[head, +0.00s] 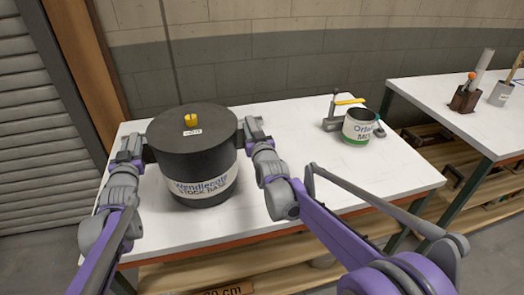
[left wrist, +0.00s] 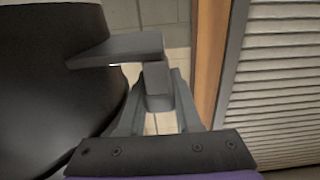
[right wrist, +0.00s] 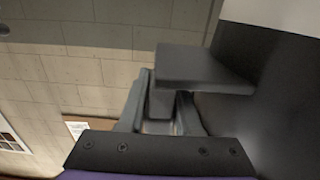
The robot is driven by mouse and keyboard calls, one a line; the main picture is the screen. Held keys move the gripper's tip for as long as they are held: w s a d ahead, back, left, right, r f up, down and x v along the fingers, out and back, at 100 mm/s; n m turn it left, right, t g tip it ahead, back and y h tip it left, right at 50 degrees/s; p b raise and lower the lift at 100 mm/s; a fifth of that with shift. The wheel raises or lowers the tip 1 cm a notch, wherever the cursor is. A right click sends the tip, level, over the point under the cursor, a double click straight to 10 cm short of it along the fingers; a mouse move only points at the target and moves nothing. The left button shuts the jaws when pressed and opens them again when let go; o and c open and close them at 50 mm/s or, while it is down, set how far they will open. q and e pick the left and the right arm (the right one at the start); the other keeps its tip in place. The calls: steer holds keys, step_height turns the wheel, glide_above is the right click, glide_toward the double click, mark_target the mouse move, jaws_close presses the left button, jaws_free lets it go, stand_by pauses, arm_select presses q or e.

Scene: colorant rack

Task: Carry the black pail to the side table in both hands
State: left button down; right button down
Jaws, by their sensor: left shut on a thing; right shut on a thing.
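The black pail (head: 190,150) is upright over the left part of the white table (head: 290,190). It has a white label, a flat lid with a yellow cap (head: 190,120), and a lug on each side. I cannot tell whether its base touches the tabletop. My left gripper (head: 130,155) is shut on the left lug, which also shows in the left wrist view (left wrist: 115,50). My right gripper (head: 256,135) is shut on the right lug, which also shows in the right wrist view (right wrist: 200,67). The lugs partly hide the fingertips.
A green-banded can (head: 358,127) and a hammer-like tool (head: 333,115) stand on the white table's right part. A second white table (head: 440,105) at the right holds a brown tool holder (head: 465,99) and a grey cup (head: 500,94); its near part is clear. A shutter (head: 35,130) is at left.

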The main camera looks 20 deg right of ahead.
arm_select(q)
steer(key=shift+f+b, duration=0.4)
steer(key=shift+f, duration=0.3)
arm_select(e)
steer(key=shift+f, duration=0.7)
arm_select(q)
steer(key=c, duration=0.6)
jaws_free()
steer(key=shift+r, duration=0.2)
arm_select(e)
steer(key=c, duration=0.6)
jaws_free()
steer(key=shift+r, duration=0.2)
arm_select(q)
steer(key=shift+s, duration=0.15)
steer(key=s, duration=1.1)
steer(key=shift+s+a, duration=0.2)
steer(key=shift+s, duration=0.2)
arm_select(e)
steer(key=s, duration=1.2)
steer(key=shift+a, duration=0.2)
steer(key=shift+r, duration=0.1)
